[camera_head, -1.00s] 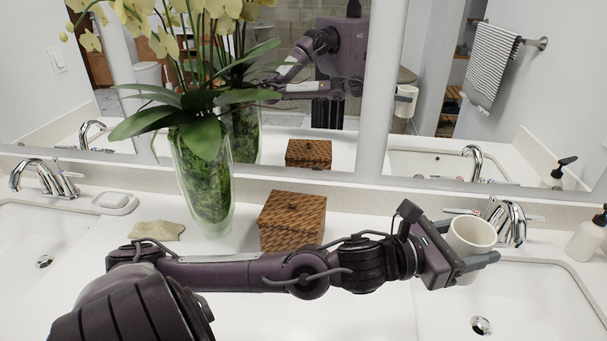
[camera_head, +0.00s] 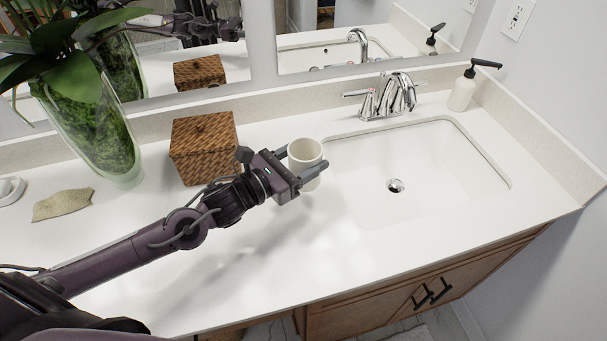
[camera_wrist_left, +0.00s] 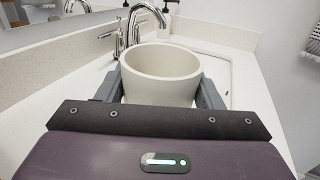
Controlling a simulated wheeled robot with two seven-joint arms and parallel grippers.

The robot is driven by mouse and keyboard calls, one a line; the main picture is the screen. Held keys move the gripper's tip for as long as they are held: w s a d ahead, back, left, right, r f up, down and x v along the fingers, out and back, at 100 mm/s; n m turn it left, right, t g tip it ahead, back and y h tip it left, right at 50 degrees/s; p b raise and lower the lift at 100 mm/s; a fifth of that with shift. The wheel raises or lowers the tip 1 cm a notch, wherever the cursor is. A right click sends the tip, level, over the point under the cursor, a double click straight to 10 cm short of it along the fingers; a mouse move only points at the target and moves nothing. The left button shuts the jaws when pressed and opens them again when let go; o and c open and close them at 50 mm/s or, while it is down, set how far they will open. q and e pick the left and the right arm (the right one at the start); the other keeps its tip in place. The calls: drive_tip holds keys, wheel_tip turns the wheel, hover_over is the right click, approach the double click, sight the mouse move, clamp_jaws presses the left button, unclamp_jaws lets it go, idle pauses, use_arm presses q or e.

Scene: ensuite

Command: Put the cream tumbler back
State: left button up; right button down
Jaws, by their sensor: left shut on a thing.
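The cream tumbler (camera_head: 305,158) is upright between the fingers of my left gripper (camera_head: 308,170), near the left rim of the sink. My left gripper is shut on it, one finger on each side. In the left wrist view the tumbler (camera_wrist_left: 161,78) shows its open, empty-looking mouth, with the fingers on both its sides. I cannot tell whether its base touches the counter. My right gripper is not in view.
A white sink (camera_head: 430,165) with a chrome faucet (camera_head: 390,97) lies right of the tumbler. A soap dispenser (camera_head: 465,88) stands behind it. The front counter is clear.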

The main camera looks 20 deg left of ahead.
use_arm(q)
wheel_tip(320, 180, down, 6)
drive_tip(key=shift+p, duration=0.3)
drive_tip(key=shift+f, duration=0.15)
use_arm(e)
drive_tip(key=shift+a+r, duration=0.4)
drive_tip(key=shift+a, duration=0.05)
use_arm(q)
drive_tip(key=shift+f, duration=0.1)
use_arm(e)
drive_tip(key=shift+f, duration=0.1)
use_arm(q)
drive_tip(key=shift+f, duration=0.15)
drive_tip(key=o, duration=1.1)
drive_tip(key=shift+o, duration=0.2)
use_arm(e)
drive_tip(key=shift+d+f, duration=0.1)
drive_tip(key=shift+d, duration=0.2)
